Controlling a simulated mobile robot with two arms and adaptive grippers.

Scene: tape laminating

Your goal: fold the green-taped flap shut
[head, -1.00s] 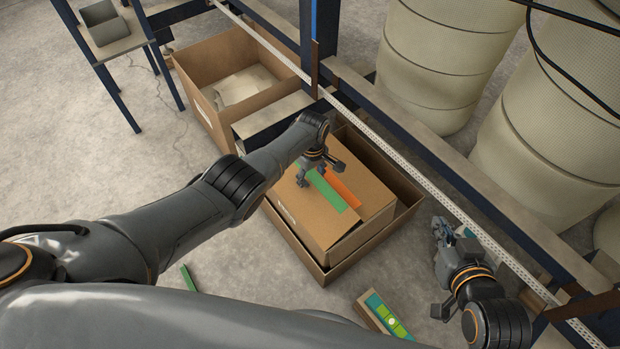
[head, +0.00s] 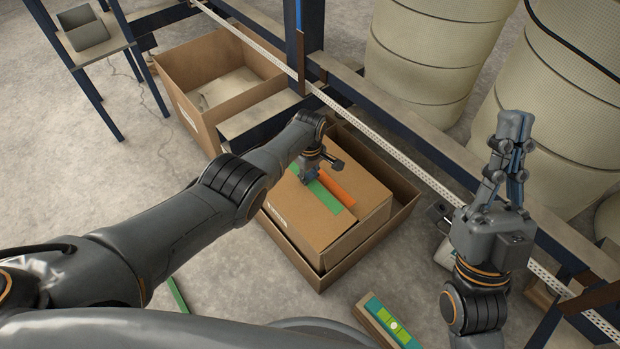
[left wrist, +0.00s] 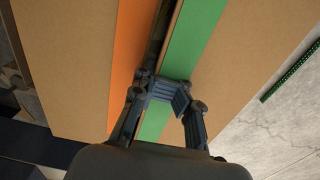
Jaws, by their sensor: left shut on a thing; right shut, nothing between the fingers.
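The cardboard box (head: 345,235) sits in a larger open carton. Its green-taped flap (head: 285,215) lies nearly flat beside the orange-taped flap (head: 365,195). In the left wrist view a dark slit separates the orange tape (left wrist: 130,45) from the green tape (left wrist: 195,40). My left gripper (head: 308,179) is down at this seam, shut on the edge of the green-taped flap; its fingers (left wrist: 168,90) cover part of the tape. My right gripper (head: 514,135) is shut and empty, raised at the right, fingers pointing up, apart from the box.
The outer carton's rim (head: 395,225) surrounds the box. An open carton (head: 215,75) stands behind, left. A pale perforated rail (head: 400,160) runs behind the box to the right. A block with green and yellow patches (head: 388,322) lies on the floor in front.

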